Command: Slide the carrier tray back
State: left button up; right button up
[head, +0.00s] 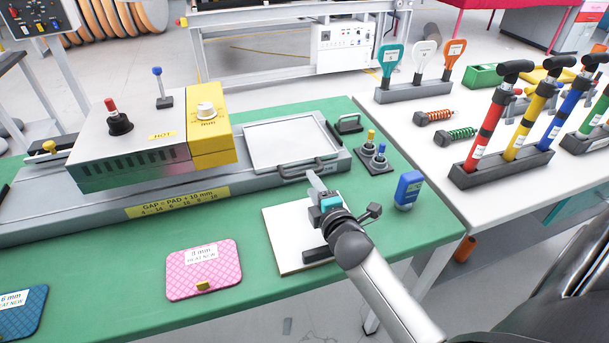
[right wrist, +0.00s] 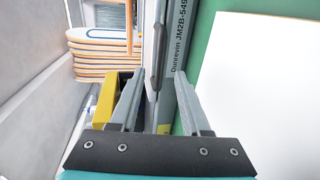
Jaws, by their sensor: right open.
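The carrier tray (head: 280,145) is a pale flat plate on the grey base to the right of the heater box, with a dark bar handle (head: 307,168) on its near side. My right gripper (head: 317,184) is open and empty, just in front of the handle and apart from it in the head view. In the right wrist view, the handle (right wrist: 157,55) lies ahead between the fingers of the right gripper (right wrist: 160,88), beyond their tips. The left gripper is not in view.
The grey heater box (head: 130,150) with its yellow end block (head: 210,125) stands left of the tray. A white board (head: 282,240) lies below my right gripper, with a pink pad (head: 204,270) to its left. A blue bottle-like item (head: 408,190) and a knobbed block (head: 376,160) stand right.

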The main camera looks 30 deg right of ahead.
aim_at(304, 173)
jog(key=shift+b+x, duration=0.75)
jog(key=shift+x, duration=2.65)
jog(key=shift+c, duration=0.3)
grip_shut()
